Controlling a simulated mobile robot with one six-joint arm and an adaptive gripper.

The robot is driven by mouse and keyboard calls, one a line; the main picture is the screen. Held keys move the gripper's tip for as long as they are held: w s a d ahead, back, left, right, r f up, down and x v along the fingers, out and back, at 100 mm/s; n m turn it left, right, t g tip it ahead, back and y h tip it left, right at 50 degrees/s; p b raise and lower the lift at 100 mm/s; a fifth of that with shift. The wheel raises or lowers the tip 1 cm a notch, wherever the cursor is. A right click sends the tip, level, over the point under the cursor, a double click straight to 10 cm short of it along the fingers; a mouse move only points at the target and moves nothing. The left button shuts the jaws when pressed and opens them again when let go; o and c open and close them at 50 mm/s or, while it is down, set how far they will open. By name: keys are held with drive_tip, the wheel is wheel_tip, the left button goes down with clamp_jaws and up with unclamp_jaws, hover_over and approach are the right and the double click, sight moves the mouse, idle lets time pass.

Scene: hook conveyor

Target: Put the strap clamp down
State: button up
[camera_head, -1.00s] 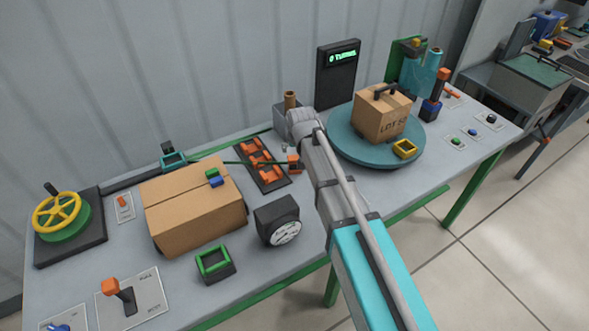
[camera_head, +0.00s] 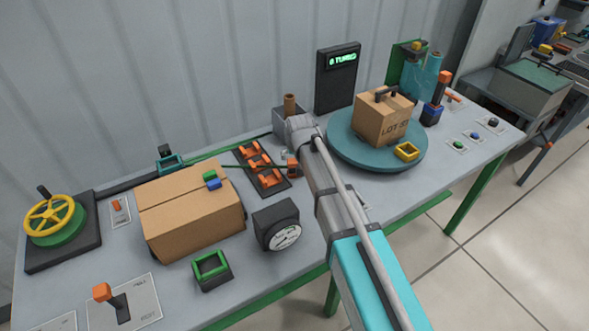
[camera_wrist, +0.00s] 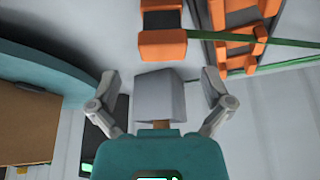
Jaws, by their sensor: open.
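An orange and dark clamp, which looks like the strap clamp, lies on the grey table just right of the orange rack (camera_head: 262,168) in the head view (camera_head: 292,167). It shows at the top of the wrist view (camera_wrist: 162,42), beyond my fingertips and apart from them. My gripper (camera_wrist: 160,88) is open, with its fingers spread and nothing held between them. In the head view my arm hides most of the gripper. The rack holds several orange pieces, and a green strap (camera_head: 225,166) runs from near it to the cardboard box (camera_head: 190,222).
A grey block with a brown roll (camera_head: 290,104) stands behind my wrist. A teal turntable (camera_head: 345,150) with a carton (camera_head: 383,120) and a yellow frame (camera_head: 407,151) is to the right. A dial gauge (camera_head: 278,228) stands in front. The table's front right is mostly clear.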

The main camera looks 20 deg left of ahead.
sight(295, 161)
drive_tip(key=shift+b+x, duration=2.35)
drive_tip(key=shift+x, duration=0.2)
drive_tip(key=shift+s+a, duration=0.1)
drive_tip(key=c, duration=1.2)
drive_tip(key=shift+r, duration=0.1)
wheel_tip(295, 161, up, 3)
drive_tip(key=p, duration=0.3)
drive_tip(key=s+d+r+p, duration=0.1)
drive_tip(key=d+r+p, duration=0.2)
drive_tip(key=d, duration=0.1)
drive_tip(key=s+d+r+p, duration=0.2)
drive_tip(key=d+r+p, duration=0.1)
drive_tip(key=d, duration=0.1)
drive_tip(key=s+d+r+p, duration=0.1)
drive_tip(key=d+r+p, duration=0.2)
drive_tip(key=d+p, duration=0.1)
drive_tip(key=shift+s+d+r, duration=0.3)
drive_tip(key=shift+d+r, duration=0.1)
drive_tip(key=shift+d, duration=0.25)
